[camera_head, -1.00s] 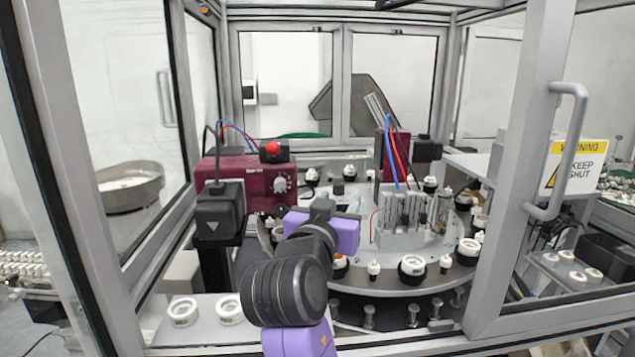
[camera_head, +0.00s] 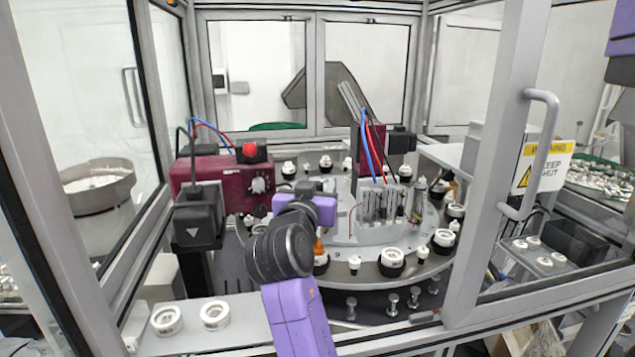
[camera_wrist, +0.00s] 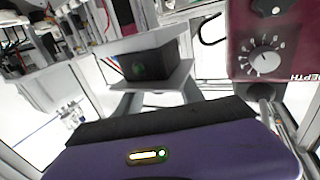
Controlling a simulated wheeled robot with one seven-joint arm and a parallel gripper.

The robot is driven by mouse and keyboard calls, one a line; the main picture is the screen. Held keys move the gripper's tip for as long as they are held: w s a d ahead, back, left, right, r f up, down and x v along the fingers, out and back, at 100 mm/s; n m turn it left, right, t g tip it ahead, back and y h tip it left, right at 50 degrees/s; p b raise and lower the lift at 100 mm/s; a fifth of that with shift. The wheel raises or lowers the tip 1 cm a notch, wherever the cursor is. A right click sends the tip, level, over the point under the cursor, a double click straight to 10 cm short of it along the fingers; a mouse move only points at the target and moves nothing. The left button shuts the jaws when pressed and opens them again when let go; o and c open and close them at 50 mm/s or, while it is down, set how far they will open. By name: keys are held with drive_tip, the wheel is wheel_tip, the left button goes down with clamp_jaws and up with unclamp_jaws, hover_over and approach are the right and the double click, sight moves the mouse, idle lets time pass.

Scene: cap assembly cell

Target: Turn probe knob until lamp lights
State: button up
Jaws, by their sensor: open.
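The probe knob (camera_head: 258,184) is a pale dial on the front of a maroon box (camera_head: 205,172). In the wrist view the knob (camera_wrist: 264,60) is at the upper right, ringed by numbers, with the word DEPTH partly visible beside it. A red dome (camera_head: 250,149) sits on a black block on the box; I cannot tell whether it is the lamp. The wrist view shows a dark green disc (camera_wrist: 138,67) on a black block, with no clear glow. My gripper (camera_head: 318,208) is open, just right of and below the knob in the head view, apart from it. Its fingertips are hard to make out.
A round turntable (camera_head: 415,268) with several black-and-white parts lies right of my arm. A black block with a triangle (camera_head: 198,222) stands left. The cell's door frame and handle (camera_head: 530,155) are at right. White rings (camera_head: 166,320) lie on the front ledge.

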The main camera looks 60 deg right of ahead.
clamp_jaws()
drive_tip(key=shift+n+t, duration=0.3)
drive_tip(key=shift+t, duration=0.1)
drive_tip(key=n+t+y, duration=0.2)
drive_tip(key=t, duration=0.2)
drive_tip(key=shift+s+d+n, duration=0.1)
drive_tip(key=shift+s+n, duration=0.05)
drive_tip(key=shift+n, duration=0.25)
drive_tip(key=shift+n+t+y, duration=2.1)
drive_tip(key=shift+t+y, duration=0.2)
drive_tip(key=shift+y, duration=0.3)
unclamp_jaws()
